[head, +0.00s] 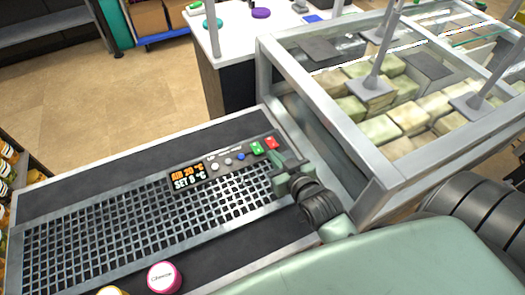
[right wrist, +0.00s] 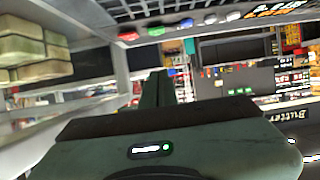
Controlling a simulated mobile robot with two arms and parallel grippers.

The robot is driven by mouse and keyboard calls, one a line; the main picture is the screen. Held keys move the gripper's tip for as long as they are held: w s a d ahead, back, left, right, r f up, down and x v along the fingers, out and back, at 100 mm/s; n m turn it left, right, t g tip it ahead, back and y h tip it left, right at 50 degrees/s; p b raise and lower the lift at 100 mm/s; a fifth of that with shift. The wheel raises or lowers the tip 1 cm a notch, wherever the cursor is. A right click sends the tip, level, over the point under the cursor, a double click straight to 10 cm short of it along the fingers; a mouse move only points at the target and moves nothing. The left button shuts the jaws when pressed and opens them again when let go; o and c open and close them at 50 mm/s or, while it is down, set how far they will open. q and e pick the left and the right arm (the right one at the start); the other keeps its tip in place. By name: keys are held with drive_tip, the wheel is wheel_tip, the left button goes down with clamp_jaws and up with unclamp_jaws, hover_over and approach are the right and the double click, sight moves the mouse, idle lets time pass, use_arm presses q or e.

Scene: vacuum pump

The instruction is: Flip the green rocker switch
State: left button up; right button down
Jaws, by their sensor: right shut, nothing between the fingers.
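The green rocker switch (head: 257,148) sits near the right end of a control panel strip on the dark counter. A red rocker switch (head: 271,143) is just right of it. In the right wrist view, the green switch (right wrist: 155,32) and the red switch (right wrist: 128,37) show along the upper edge. My right gripper (head: 278,158) is shut and empty, just below and to the right of the green switch. Its fingers (right wrist: 156,85) point toward the panel, with a visible gap to the green switch. My left gripper is not in view.
A display (head: 187,177) reading AIR 20 and SET 8 and several round knobs (head: 227,162) are left of the switches. A metal grille (head: 130,225) lies in front. A glass case (head: 355,160) with wrapped blocks stands close on the right. A pink-rimmed tub (head: 164,277) is at the front.

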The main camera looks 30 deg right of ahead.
drive_tip(key=w, duration=0.3)
drive_tip(key=p, duration=0.1)
hover_over(263, 160)
drive_tip(key=w, duration=0.1)
wheel_tip(263, 160, down, 3)
drive_tip(key=shift+r, duration=0.1)
drive_tip(key=f, duration=0.3)
drive_tip(key=shift+s+p, duration=0.2)
drive_tip(key=shift+p, duration=0.15)
drive_tip(key=shift+s+f, duration=0.2)
drive_tip(key=shift+f, duration=0.4)
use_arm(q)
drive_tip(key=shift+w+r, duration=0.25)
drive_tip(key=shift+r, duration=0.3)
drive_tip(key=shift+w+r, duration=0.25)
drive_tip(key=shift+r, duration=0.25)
use_arm(e)
drive_tip(key=shift+f, duration=0.15)
drive_tip(key=shift+s+f, duration=0.1)
drive_tip(key=shift+f, duration=0.35)
drive_tip(key=shift+r, duration=0.3)
